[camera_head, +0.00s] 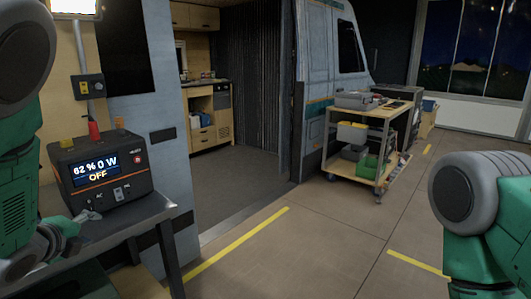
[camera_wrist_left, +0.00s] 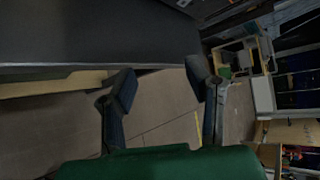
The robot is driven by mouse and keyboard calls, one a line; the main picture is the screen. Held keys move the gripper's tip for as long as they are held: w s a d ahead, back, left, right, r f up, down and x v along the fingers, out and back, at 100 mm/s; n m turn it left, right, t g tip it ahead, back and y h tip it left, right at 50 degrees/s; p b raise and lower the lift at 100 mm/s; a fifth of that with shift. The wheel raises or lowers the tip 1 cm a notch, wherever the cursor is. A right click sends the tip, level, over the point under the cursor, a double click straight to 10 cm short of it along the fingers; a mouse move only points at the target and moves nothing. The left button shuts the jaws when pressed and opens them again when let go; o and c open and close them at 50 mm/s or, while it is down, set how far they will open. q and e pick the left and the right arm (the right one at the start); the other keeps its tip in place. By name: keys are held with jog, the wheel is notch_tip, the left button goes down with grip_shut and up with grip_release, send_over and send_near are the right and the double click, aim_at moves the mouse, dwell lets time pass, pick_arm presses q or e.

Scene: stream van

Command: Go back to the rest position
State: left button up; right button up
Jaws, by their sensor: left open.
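My left gripper (camera_head: 82,220) is at the lower left of the head view, in front of the black power station and close to the table. In the left wrist view my left gripper (camera_wrist_left: 160,72) has its two dark fingers spread apart with nothing between them. The power station (camera_head: 105,188) stands on the grey table (camera_head: 128,215). Its lit display reads 62 %, 0 W and OFF. My right gripper is outside the views; only a green and grey part of my right arm shows at the right edge.
A wall switch box (camera_head: 88,87) is above the power station. The van doorway with wooden cabinets (camera_head: 208,115) is behind. A wooden cart (camera_head: 358,168) with bins stands right of centre. The floor (camera_head: 290,250) in front is clear, with yellow lines.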

pick_arm(q)
jog(key=s+d+f+n+g, duration=0.3)
jog(key=s+f+n, duration=0.3)
jog(key=s+f, duration=0.35)
jog(key=s+d+f+n+g, duration=0.3)
jog(key=s+f+n, duration=0.4)
jog(key=f, duration=0.4)
jog(key=s+d+f+n+g, duration=0.3)
jog(key=s+n, duration=0.1)
jog(key=s, duration=0.5)
jog(key=s+d+f+n+g, duration=0.3)
jog(key=s+f+n, duration=0.1)
jog(key=s, duration=0.6)
jog(key=shift+s+d+n+h, duration=0.25)
jog(key=shift+d+n+h, duration=0.05)
jog(key=shift+d+h, duration=0.1)
